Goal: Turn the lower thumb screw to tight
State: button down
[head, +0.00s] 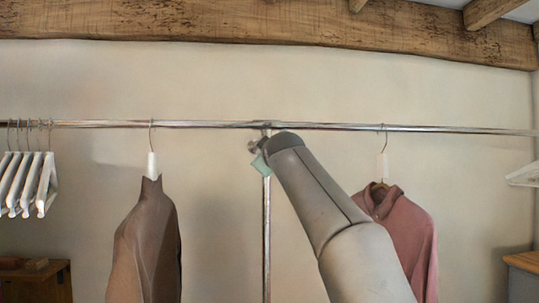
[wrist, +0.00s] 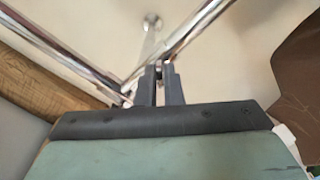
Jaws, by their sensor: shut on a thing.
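In the head view the metal post (head: 267,225) meets the long hanging rail (head: 210,124) at a joint. A small round metal knob (head: 253,146) shows just left of the post, below the rail; I cannot tell which thumb screw it is. My gripper is mostly hidden behind my arm there. In the wrist view my gripper (wrist: 160,72) has its two dark fingers close together, near where the chrome bars meet. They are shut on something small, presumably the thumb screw. It is almost wholly hidden between the fingers, so its turn cannot be seen.
A brown garment (head: 147,245) hangs left of the post and a pink shirt (head: 405,235) hangs right, partly behind my arm. Several white hangers (head: 28,183) hang at the far left. A wooden cabinet (head: 38,283) stands at lower left. A ceiling beam (head: 250,22) runs above.

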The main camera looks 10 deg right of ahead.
jog(key=m, duration=2.7)
jog(key=shift+m, duration=0.4)
jog(key=c, duration=1.6)
grip_release()
